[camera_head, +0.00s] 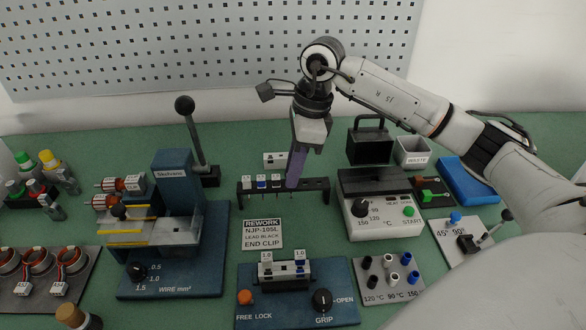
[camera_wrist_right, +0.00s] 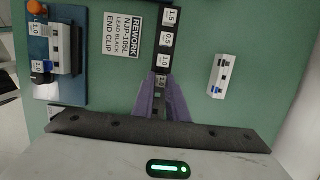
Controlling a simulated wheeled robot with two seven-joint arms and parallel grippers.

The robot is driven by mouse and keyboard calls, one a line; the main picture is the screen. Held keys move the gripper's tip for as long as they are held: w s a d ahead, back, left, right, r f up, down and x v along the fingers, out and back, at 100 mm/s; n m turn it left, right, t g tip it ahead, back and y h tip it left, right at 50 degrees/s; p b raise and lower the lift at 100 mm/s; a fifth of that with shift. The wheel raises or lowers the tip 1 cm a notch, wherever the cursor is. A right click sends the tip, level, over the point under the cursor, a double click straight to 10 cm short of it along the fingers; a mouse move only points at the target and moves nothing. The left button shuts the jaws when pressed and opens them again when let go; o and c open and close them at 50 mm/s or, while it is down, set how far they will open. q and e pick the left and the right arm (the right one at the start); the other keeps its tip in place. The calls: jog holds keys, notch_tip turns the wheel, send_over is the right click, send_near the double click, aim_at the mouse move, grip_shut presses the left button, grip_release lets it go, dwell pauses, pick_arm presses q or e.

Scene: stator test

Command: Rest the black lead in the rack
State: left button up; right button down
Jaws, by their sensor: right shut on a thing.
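The black rack (camera_head: 318,190) stands mid-bench, with several labelled white-fronted pieces, one with blue, in its left slots. My right gripper (camera_head: 294,184) points down at the rack, right of these pieces. Its purple fingers (camera_wrist_right: 163,108) are shut on a small dark piece with a pale label (camera_wrist_right: 159,82), which I take as the black lead. In the wrist view it lines up with the rack pieces labelled 1.5, 0.5 and 1.0 (camera_wrist_right: 163,61). The fingers hide most of it, so I cannot tell whether it is seated. My left gripper is not in view.
A white block (camera_head: 275,160) lies behind the rack. A rework card (camera_head: 262,234) and a blue grip fixture (camera_head: 285,308) are in front. A blue wire machine (camera_head: 175,215) with a tall lever stands left, a heater box (camera_head: 377,210) right. Green bench shows between them.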

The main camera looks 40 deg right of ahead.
jog(key=c, duration=1.7)
grip_release()
jog(key=shift+o, duration=0.2)
jog(key=v, duration=1)
jog(key=shift+r, duration=0.2)
